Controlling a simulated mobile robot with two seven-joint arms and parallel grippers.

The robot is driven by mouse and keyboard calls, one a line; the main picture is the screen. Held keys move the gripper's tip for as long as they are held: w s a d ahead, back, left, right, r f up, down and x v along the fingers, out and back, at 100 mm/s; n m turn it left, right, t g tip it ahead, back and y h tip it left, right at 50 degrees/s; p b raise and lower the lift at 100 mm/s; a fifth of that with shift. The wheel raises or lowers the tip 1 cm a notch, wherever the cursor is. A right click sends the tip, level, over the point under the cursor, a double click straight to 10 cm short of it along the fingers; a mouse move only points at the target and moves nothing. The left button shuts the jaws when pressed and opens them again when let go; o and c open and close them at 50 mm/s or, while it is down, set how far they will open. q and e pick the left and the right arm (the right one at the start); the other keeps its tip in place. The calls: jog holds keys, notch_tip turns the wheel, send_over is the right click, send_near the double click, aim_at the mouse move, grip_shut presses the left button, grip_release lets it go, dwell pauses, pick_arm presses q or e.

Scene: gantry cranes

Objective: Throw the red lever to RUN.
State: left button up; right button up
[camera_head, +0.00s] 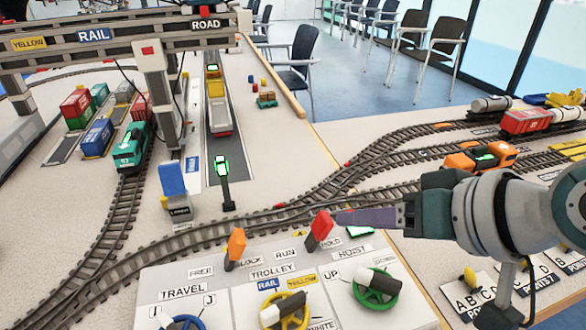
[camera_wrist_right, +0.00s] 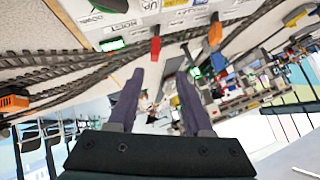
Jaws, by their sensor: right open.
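The red lever (camera_head: 320,230) stands on the light control panel (camera_head: 200,268), leaning slightly right in the head view. The RUN label (camera_head: 286,254) lies to its left. An orange lever (camera_head: 236,244) stands further left, near the LOCK label. My right gripper (camera_head: 345,218) comes in from the right, its purple fingertips beside the red lever's top. In the right wrist view its jaws (camera_wrist_right: 160,78) are open and empty. There the red lever (camera_wrist_right: 155,49) shows just beyond the gap between the fingertips. I cannot tell whether they touch. My left gripper is not in view.
Blue, yellow and green handwheels (camera_head: 377,288) sit at the panel's front. A dark post with a green-lit screen (camera_head: 223,168) and curved rails (camera_head: 205,235) lie behind the panel. An orange locomotive (camera_head: 480,156) stands beyond my right arm.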

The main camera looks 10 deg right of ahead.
aim_at(330, 222)
jog(key=b+x, duration=0.1)
jog(key=x, duration=0.2)
jog(key=b+x, duration=0.1)
jog(key=x, duration=0.3)
jog(key=d+b+x, duration=0.1)
jog(key=x, duration=0.2)
jog(key=shift+w+a+f+b, duration=0.15)
jog(key=shift+w+f+b, duration=0.1)
jog(key=shift+f+b, duration=0.2)
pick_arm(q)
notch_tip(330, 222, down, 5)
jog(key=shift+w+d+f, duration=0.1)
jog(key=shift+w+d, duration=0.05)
pick_arm(e)
jog(key=shift+w+a+f, duration=0.1)
jog(key=shift+w+f, duration=0.05)
jog(key=shift+w, duration=0.1)
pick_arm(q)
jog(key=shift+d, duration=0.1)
pick_arm(e)
jog(key=c, duration=0.3)
grip_shut()
